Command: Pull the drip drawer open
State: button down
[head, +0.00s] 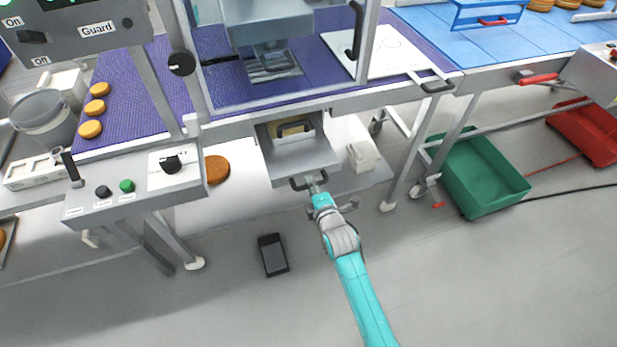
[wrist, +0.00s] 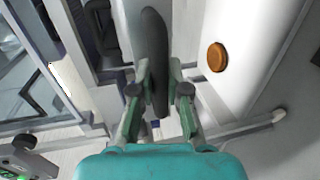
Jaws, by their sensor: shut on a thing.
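The drip drawer (head: 302,163) is a grey metal tray under the machine, and it stands out from its housing, partly open. A yellowish thing (head: 291,129) shows at its back. Its dark handle (head: 298,184) is on the drawer's front. My gripper (head: 312,184) is shut on this handle in the head view. In the wrist view, my gripper (wrist: 158,92) has its two fingers on either side of the dark handle bar (wrist: 154,50). How far the drawer runs back inside is hidden.
A round brown piece (head: 216,169) lies on the white lower shelf left of the drawer. A control box (head: 135,187) stands further left. A dark flat device (head: 273,255) lies on the floor. A green crate (head: 485,180) stands right. Floor before the drawer is mostly clear.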

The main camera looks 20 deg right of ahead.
jog(key=f+v, duration=0.2)
jog(key=v, duration=0.8)
jog(key=shift+s, duration=0.35)
jog(key=shift+f, duration=0.1)
jog(key=c, duration=1.1)
grip_release()
jog(key=shift+c, duration=0.2)
jog(key=v, duration=1.2)
